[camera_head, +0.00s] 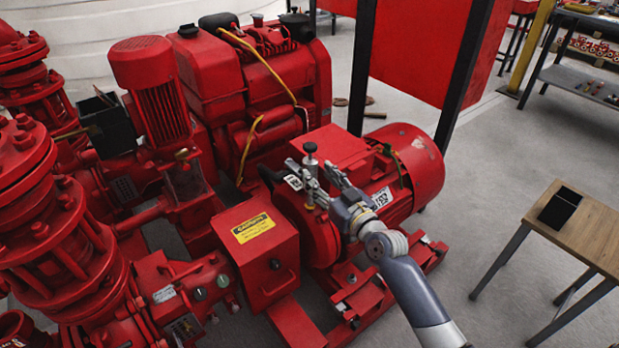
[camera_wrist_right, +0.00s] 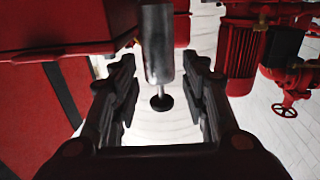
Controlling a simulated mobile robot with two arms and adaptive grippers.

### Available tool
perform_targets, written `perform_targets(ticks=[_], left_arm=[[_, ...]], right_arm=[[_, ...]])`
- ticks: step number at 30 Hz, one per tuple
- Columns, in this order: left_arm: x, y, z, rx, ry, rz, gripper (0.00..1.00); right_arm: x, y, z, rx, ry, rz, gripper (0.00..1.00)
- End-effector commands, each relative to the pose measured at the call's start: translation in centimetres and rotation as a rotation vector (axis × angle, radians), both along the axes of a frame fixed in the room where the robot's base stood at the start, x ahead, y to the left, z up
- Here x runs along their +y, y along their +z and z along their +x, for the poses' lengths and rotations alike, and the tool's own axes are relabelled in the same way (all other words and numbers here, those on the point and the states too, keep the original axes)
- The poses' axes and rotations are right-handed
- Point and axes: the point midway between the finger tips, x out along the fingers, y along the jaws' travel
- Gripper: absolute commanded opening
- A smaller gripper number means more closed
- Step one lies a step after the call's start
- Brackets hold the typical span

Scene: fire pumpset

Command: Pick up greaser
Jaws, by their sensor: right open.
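The greaser (camera_head: 310,161), a small silver cylinder with a black round knob on top, stands upright on the red pump housing near the middle of the head view. My right gripper (camera_head: 315,172) reaches in from the lower right with its fingers open around the greaser. In the right wrist view, the greaser's metal body (camera_wrist_right: 157,45) and black knob (camera_wrist_right: 162,102) show between the two spread finger pads, with gaps on both sides. The greaser's lower end is hidden behind the gripper in the head view. My left gripper is out of view.
A red motor (camera_head: 405,165) lies right behind the gripper. A red box with a yellow caution label (camera_head: 253,228) stands in front at left. Red pipework (camera_head: 60,240) fills the left side. A wooden table (camera_head: 590,232) with a black open box (camera_head: 560,208) stands right, with free floor between.

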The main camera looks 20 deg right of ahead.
Motion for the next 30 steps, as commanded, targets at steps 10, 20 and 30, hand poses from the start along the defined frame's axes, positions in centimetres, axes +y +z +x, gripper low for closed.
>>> perform_targets(ticks=[10, 20, 30], left_arm=[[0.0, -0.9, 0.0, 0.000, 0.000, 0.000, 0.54], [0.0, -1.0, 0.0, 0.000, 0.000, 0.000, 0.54], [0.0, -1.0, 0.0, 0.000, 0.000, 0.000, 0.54]], right_arm=[[0.9, 0.3, 4.1, 0.000, -0.001, 0.002, 0.42], [1.1, 0.4, 5.0, 0.001, -0.001, 0.000, 0.42], [1.0, 0.6, 5.0, -0.003, -0.002, 0.001, 0.00]])
